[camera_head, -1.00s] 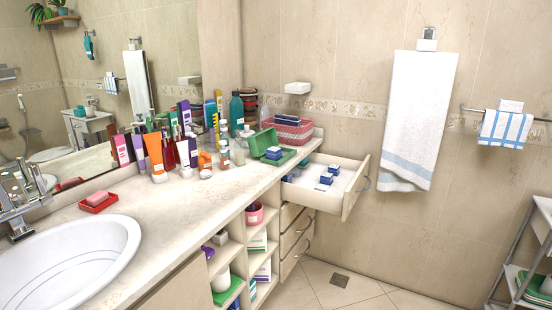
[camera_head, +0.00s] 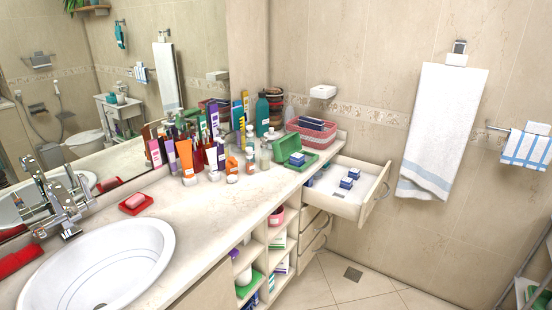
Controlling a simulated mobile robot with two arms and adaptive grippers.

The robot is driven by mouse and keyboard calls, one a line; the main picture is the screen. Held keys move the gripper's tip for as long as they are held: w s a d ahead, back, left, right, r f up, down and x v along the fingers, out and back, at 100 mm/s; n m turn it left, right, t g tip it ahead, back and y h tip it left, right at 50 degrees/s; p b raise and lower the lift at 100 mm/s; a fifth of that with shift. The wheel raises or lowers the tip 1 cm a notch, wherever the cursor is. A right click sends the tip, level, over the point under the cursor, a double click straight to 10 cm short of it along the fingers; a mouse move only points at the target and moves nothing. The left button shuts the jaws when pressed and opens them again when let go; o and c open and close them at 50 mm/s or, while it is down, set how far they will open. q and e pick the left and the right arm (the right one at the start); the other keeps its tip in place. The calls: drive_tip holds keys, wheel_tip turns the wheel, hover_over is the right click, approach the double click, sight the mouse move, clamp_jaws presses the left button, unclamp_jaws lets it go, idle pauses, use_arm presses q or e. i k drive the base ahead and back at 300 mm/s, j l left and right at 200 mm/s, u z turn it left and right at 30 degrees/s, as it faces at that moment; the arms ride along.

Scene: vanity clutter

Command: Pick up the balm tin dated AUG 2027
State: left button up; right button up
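No tin with a readable AUG 2027 date shows; all print is too small to read at this distance. Small blue-and-white containers (camera_head: 346,183) stand in the open drawer (camera_head: 349,207) at the right end of the vanity; I cannot tell whether they are balm tins. Another blue item (camera_head: 297,159) sits at the open green box (camera_head: 286,143) on the counter. Neither of my grippers is in view.
Tubes and bottles, among them an orange tube (camera_head: 186,159) and a teal bottle (camera_head: 262,113), crowd the back of the counter (camera_head: 150,204). A pink basket (camera_head: 313,132) stands behind the green box. The sink (camera_head: 104,262) is front left. Open shelves (camera_head: 262,262) lie below.

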sight(297, 160)
drive_tip(key=i+l+u, duration=0.1)
drive_tip(key=u, duration=0.3)
drive_tip(key=i+l+u, duration=0.15)
drive_tip(key=u, duration=0.25)
drive_tip(key=l+u, duration=0.15)
drive_tip(key=u, duration=0.25)
drive_tip(key=i+l+u, duration=0.1)
drive_tip(key=l+u, duration=0.15)
drive_tip(key=u, duration=0.15)
